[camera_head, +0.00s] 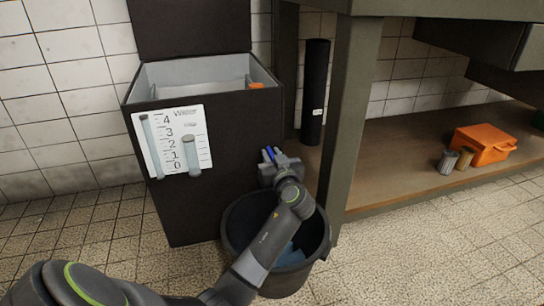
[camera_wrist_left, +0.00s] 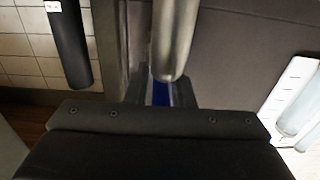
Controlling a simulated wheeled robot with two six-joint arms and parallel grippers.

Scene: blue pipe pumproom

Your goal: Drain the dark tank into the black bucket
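The dark tank (camera_head: 215,165) stands at left with its lid up and its grey inside showing. Its white gauge plate (camera_head: 172,142), numbered 0 to 4, carries two tubes. The black bucket (camera_head: 235,222) stands on the floor at the tank's right side, with something bluish inside. In the left wrist view, the blue part (camera_wrist_left: 160,93) lies between the finger areas, behind a metallic cylinder (camera_wrist_left: 172,40). Whether the fingers grip it is unclear. My right gripper is not seen.
A black upright cylinder (camera_head: 314,92) stands behind, by the wall. A workbench leg (camera_head: 350,120) rises close right of the bucket. An orange box (camera_head: 482,145) and small cans (camera_head: 448,161) sit on the low shelf. Tiled floor (camera_head: 430,250) is clear at right.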

